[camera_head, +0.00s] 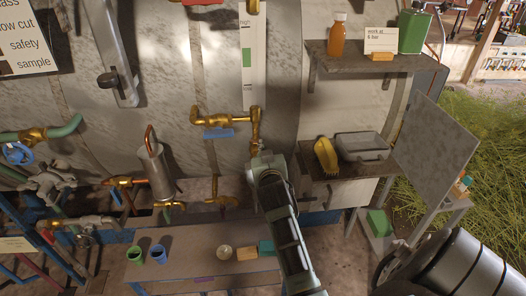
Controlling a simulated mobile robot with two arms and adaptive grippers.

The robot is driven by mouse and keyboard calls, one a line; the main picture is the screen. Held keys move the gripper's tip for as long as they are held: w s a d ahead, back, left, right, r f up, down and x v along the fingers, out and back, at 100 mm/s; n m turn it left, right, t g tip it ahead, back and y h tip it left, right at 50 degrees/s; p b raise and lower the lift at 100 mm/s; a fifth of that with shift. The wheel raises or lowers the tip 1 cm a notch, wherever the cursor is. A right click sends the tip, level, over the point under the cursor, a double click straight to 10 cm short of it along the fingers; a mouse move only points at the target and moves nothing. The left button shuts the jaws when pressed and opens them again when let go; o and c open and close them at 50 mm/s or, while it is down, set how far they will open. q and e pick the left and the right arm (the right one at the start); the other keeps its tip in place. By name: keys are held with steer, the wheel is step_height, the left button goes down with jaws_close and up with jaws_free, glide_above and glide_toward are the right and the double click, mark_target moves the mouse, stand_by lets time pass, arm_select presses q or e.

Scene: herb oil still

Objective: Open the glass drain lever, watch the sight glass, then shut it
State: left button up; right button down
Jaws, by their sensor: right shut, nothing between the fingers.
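The sight glass (248,60) is a tall white strip on the still's metal wall, marked "high", with a green band. Brass pipework (254,122) comes off below it, with an elbow to the left and a blue piece under that. My right gripper (259,156) is at the lower end of this brass pipe, with its fingers shut. Nothing shows held in it. The gripper hides the fittings right behind it, and I cannot make out the drain lever or its position clearly. My left gripper is not in view.
A low bench (200,267) holds a green cup, a blue cup and small items. Shelves at right carry an orange bottle (337,36), a green can (413,31), a yellow object (326,155) and a grey case (362,146). A grey panel (435,143) stands beyond.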

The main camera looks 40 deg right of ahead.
steer(key=shift+s+d+f+p, duration=0.25)
steer(key=shift+d+p, duration=0.05)
steer(key=shift+d, duration=0.1)
stand_by(0.4)
stand_by(0.4)
